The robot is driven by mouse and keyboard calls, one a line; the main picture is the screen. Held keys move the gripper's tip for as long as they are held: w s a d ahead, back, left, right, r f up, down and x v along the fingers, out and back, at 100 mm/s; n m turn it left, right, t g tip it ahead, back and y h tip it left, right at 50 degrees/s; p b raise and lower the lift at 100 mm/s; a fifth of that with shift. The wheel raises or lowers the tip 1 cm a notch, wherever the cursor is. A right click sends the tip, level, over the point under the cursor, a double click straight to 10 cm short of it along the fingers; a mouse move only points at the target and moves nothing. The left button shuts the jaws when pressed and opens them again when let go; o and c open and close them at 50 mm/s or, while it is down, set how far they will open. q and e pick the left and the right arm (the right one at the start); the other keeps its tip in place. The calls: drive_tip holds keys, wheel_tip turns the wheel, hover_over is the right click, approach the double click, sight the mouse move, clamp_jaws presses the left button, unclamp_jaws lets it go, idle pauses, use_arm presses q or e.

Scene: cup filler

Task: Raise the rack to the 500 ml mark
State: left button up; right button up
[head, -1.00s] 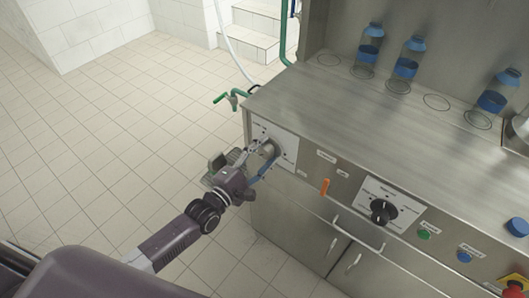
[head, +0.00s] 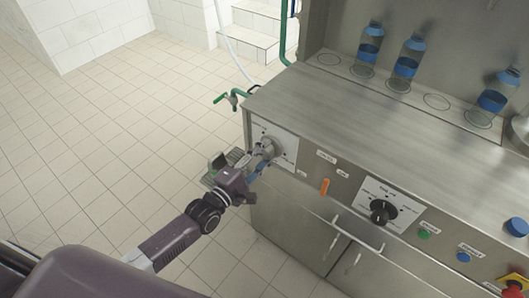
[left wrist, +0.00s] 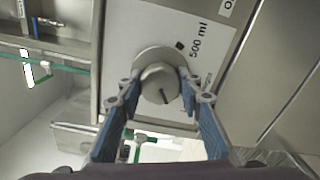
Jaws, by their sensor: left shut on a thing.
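A round metal knob (head: 270,148) sits on a white label plate (head: 288,146) at the left end of the steel machine's front. My left gripper (head: 259,160) is shut on it. In the left wrist view, the knob (left wrist: 158,84) is between the two blue-lined fingers. A short dark line on its face points down and slightly right. The printed "500 ml" mark (left wrist: 197,40) with a dark dot lies up and to the right of the knob. I cannot make out a rack for certain. My right gripper is not in view.
A green tap (head: 234,98) sticks out at the left. The tiled floor at left is clear.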

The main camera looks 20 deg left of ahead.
use_arm(q)
drive_tip(key=m, duration=0.6)
drive_tip(key=shift+p, duration=0.35)
drive_tip(key=m, duration=0.6)
drive_tip(key=shift+m+p, duration=0.3)
drive_tip(key=shift+p, duration=0.1)
drive_tip(key=m, duration=1.2)
drive_tip(key=shift+f, duration=0.1)
drive_tip(key=m, duration=0.5)
drive_tip(key=m+b, duration=0.2)
drive_tip(key=m, duration=0.3)
drive_tip(key=shift+f+m, duration=0.1)
drive_tip(key=shift+m, duration=0.3)
drive_tip(key=m+b, duration=0.2)
drive_tip(key=m, duration=0.4)
drive_tip(key=m+b, duration=0.2)
drive_tip(key=m, duration=0.3)
drive_tip(key=shift+m, duration=0.4)
